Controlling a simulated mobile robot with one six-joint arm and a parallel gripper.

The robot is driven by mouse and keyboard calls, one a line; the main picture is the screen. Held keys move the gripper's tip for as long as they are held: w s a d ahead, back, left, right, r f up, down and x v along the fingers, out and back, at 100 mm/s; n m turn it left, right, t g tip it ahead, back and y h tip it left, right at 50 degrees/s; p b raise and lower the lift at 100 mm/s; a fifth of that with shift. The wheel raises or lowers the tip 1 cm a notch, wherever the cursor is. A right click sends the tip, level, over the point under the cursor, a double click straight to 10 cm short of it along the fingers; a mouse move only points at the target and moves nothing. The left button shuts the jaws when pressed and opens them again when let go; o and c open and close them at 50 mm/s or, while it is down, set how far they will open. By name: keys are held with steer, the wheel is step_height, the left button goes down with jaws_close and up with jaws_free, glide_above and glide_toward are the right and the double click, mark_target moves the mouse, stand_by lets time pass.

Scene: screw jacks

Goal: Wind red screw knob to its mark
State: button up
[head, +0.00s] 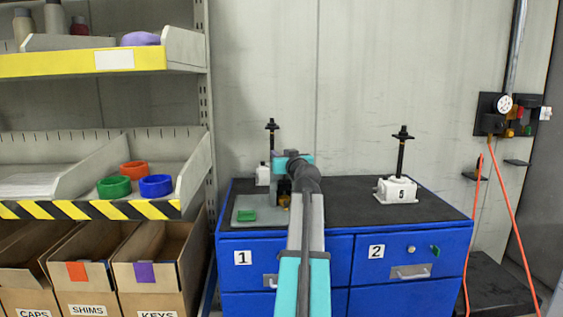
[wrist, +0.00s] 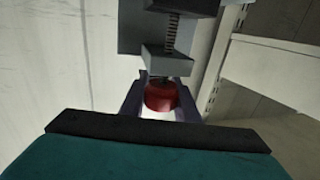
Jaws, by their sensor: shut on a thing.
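The red screw knob (wrist: 161,98) shows in the wrist view, at the end of a threaded rod (wrist: 172,32) that runs through grey blocks (wrist: 167,62). My gripper (wrist: 160,92) has one finger on each side of the knob and is shut on it. In the head view my arm hides the red knob and most of the gripper, above the left part of the blue cabinet's dark top. I cannot make out the mark in either view.
Another black-topped jack (head: 272,145) stands behind my arm. A grey plate (head: 243,203) with a green piece lies left. Shelving with coloured rings (head: 134,170) is farther left. The middle right top is clear.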

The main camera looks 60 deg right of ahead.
steer(key=shift+w+a+f+n+t+y+b, duration=0.1)
steer(key=shift+n+t+y+b, duration=0.5)
steer(key=shift+b, duration=1.25)
steer(key=shift+a+f+n+t+y+b, duration=0.1)
steer(key=shift+n+t+y+b, duration=0.45)
steer(key=shift+b, duration=1.3)
steer(key=shift+a+r+y+b, duration=0.1)
steer(key=shift+r+y+b, duration=0.05)
steer(key=shift+y+b, duration=0.25)
steer(key=o, duration=1)
steer(key=shift+o, duration=0.2)
steer(key=v, duration=1.4)
steer(key=shift+w+r, duration=0.15)
steer(key=shift+r, duration=0.1)
